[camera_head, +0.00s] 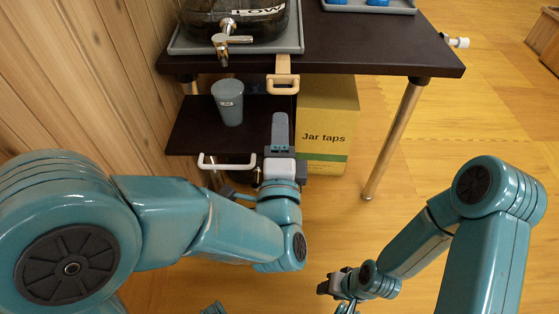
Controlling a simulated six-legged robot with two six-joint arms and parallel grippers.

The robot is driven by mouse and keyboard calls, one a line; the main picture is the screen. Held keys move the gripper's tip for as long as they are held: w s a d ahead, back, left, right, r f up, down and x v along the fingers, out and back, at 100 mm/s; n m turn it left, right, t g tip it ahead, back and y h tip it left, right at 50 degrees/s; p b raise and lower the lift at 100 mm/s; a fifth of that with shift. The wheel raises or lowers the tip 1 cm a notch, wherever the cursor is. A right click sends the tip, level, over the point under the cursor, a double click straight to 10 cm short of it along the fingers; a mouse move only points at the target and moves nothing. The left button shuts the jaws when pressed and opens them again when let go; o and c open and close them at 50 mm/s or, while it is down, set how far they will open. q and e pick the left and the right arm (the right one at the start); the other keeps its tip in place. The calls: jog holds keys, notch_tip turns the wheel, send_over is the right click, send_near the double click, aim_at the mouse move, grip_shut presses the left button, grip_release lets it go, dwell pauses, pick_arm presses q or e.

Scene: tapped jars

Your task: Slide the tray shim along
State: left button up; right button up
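The tray shim (284,64) is a tan strip under the front edge of the grey tray (292,43). Its loop handle (283,91) hangs over the front edge of the dark table. A dark jar (240,18) with a metal tap (226,40) stands on the tray. My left gripper (281,118) points away from me, just below the handle in the picture and apart from it. Its fingers overlap from this angle, so their opening is hidden. My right gripper (326,287) is low, right of centre, away from the shim, its fingers too small to read.
A grey cup (229,103) stands on a lower dark shelf (190,130) with a white handle (226,163). A "Jar taps" box (325,115) stands under the table (380,45). A table leg (392,140) is to its right. Open floor lies further right.

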pick_arm(q)
jog(key=s+f, duration=0.1)
jog(key=s, duration=0.5)
jog(key=shift+b, duration=0.3)
pick_arm(e)
jog(key=shift+w+f, duration=0.4)
jog(key=shift+f, duration=0.1)
